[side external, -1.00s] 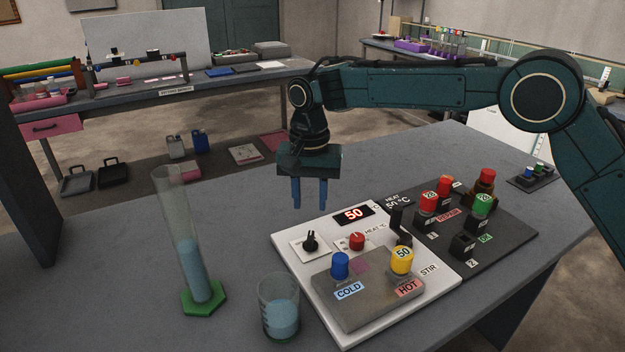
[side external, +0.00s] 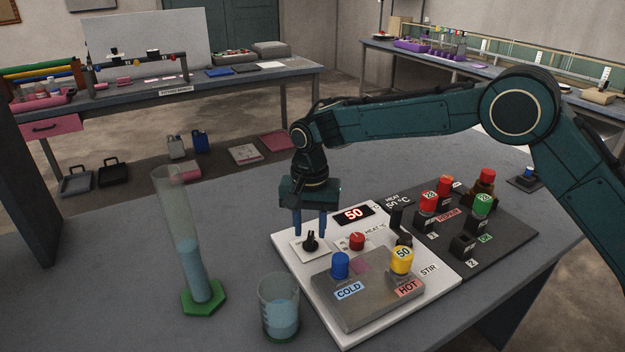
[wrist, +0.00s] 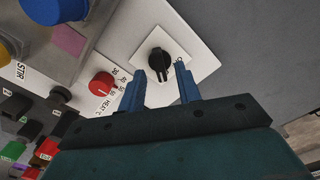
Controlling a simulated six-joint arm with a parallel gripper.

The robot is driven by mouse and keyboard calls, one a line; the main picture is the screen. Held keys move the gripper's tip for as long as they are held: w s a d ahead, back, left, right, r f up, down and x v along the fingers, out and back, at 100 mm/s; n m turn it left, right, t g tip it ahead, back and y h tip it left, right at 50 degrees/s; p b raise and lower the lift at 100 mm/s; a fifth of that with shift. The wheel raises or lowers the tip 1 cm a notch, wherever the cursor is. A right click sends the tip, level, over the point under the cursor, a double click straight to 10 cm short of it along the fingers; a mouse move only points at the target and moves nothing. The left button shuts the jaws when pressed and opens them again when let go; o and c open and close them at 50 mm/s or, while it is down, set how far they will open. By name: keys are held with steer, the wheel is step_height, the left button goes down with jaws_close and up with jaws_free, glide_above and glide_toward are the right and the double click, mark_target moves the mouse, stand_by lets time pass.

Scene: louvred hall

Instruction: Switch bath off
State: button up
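The bath is a white unit (side external: 287,262) with a red display (side external: 353,214) reading 50. A black rotary switch (side external: 310,242) sits on a pale square plate at its back left corner; in the wrist view the black switch (wrist: 160,62) lies just beyond my fingertips. My gripper (side external: 310,236) points down over this switch, with its blue fingers apart on either side of it in the side view. In the wrist view my gripper (wrist: 165,75) is open with nothing between the fingers. Whether the fingers touch the plate is unclear.
A red knob (side external: 357,241) is right of the switch. A blue-capped item (side external: 340,265) and a yellow-capped item (side external: 402,260) stand on the grey block. A beaker (side external: 279,308) and tall cylinder (side external: 190,250) stand left. A black rack (side external: 515,222) is right.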

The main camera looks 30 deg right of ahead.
mark_target(310, 241)
steer(key=shift+f, duration=1.05)
steer(key=shift+f, duration=0.4)
jaws_close()
steer(key=shift+r, duration=0.1)
stand_by(0.5)
